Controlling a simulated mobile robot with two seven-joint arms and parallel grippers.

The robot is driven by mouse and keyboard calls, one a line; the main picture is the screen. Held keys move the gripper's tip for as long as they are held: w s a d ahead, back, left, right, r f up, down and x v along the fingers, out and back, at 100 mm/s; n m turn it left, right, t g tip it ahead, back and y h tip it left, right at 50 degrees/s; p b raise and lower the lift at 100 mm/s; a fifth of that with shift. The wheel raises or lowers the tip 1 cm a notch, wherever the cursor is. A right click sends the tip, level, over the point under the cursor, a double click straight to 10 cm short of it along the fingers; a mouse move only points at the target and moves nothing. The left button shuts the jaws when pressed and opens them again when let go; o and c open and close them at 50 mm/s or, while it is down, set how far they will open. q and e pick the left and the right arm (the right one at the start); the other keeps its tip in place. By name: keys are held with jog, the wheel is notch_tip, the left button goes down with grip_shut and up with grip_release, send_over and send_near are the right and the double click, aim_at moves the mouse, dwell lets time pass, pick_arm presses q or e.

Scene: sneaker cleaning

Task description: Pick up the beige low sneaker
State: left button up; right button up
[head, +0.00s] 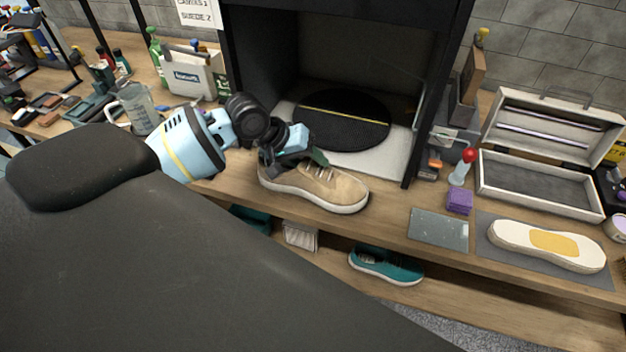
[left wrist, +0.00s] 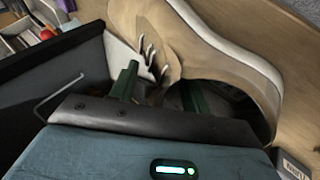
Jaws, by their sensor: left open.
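The beige low sneaker (head: 325,186) stands upright on the wooden bench in front of the black booth, its toe pointing right. It has a white sole and also shows large in the left wrist view (left wrist: 195,48). My left gripper (head: 297,153) is at the sneaker's collar and tongue, above its heel end. In the left wrist view the two green fingers (left wrist: 158,92) are apart, one by the laces and one over the dark shoe opening. I cannot tell whether they touch the sneaker. My right gripper does not show.
The black booth (head: 400,90) with a round dark turntable (head: 345,121) stands right behind the sneaker. A teal sneaker (head: 386,266) is on the lower shelf. A purple block (head: 459,202), a grey plate (head: 438,229) and an open case (head: 540,183) lie to the right.

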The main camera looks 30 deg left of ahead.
pick_arm(q)
grip_shut()
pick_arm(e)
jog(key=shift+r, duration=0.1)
pick_arm(q)
jog(key=shift+r, duration=0.15)
dwell(0.3)
